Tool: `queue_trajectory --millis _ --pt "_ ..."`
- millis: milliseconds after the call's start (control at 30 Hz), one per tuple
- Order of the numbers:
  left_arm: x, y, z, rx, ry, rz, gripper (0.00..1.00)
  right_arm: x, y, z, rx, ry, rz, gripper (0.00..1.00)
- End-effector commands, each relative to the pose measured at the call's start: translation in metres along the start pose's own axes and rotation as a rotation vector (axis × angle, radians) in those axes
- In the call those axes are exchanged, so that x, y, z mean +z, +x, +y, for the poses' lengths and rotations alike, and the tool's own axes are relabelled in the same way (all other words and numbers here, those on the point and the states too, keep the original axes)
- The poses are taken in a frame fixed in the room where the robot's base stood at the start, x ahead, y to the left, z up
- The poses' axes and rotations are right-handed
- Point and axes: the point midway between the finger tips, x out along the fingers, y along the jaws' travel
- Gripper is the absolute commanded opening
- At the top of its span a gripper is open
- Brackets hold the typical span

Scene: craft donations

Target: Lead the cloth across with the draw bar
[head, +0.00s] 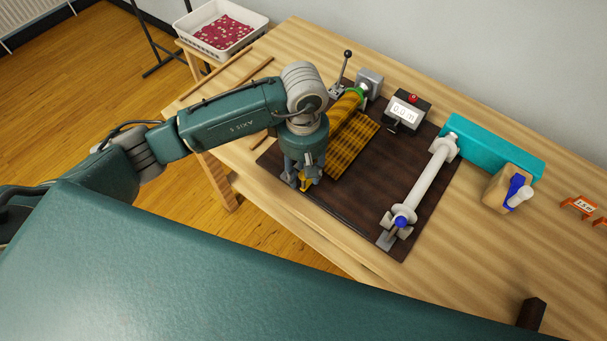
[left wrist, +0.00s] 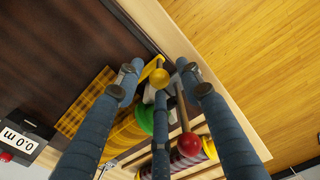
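The yellow plaid cloth (head: 352,149) lies flat on the dark mat, coming off a yellow roll with a green end ring (head: 355,93). It also shows in the left wrist view (left wrist: 84,108). A yellow piece with a round knob (left wrist: 158,77), apparently the draw bar's end, is at the mat's front edge beside the cloth. My left gripper (head: 304,181) points down over it, its fingers (left wrist: 165,80) apart around the knob; no firm grip shows. The gripper and wrist hide most of the bar in the head view. My right gripper is out of view.
A display reading 0.0 m (head: 405,112) stands behind the mat. A white roller (head: 425,182) with a blue end is at the mat's right. A teal block (head: 495,146) and a wooden block (head: 503,190) stand farther right. A white basket (head: 220,29) is at the back left.

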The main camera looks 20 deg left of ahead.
Motion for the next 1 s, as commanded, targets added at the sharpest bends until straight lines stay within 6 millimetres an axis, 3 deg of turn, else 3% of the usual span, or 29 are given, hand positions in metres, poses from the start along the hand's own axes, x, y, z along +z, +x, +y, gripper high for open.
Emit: queue_trajectory --millis 233,567,600,800,1000 --pt "0.001 0.029 0.000 -0.001 0.000 -0.001 0.37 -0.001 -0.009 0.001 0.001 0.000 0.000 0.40" --pt "0.001 0.035 0.000 0.001 0.001 -0.001 0.37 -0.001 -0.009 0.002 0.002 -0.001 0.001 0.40" --pt "0.001 0.035 0.000 0.001 0.001 -0.001 0.35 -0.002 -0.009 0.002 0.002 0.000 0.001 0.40" --pt "0.001 0.035 0.000 0.001 0.001 -0.001 0.00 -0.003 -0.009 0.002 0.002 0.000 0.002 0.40" --pt "0.001 0.035 0.000 0.001 0.001 -0.001 0.00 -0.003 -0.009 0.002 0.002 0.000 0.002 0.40"
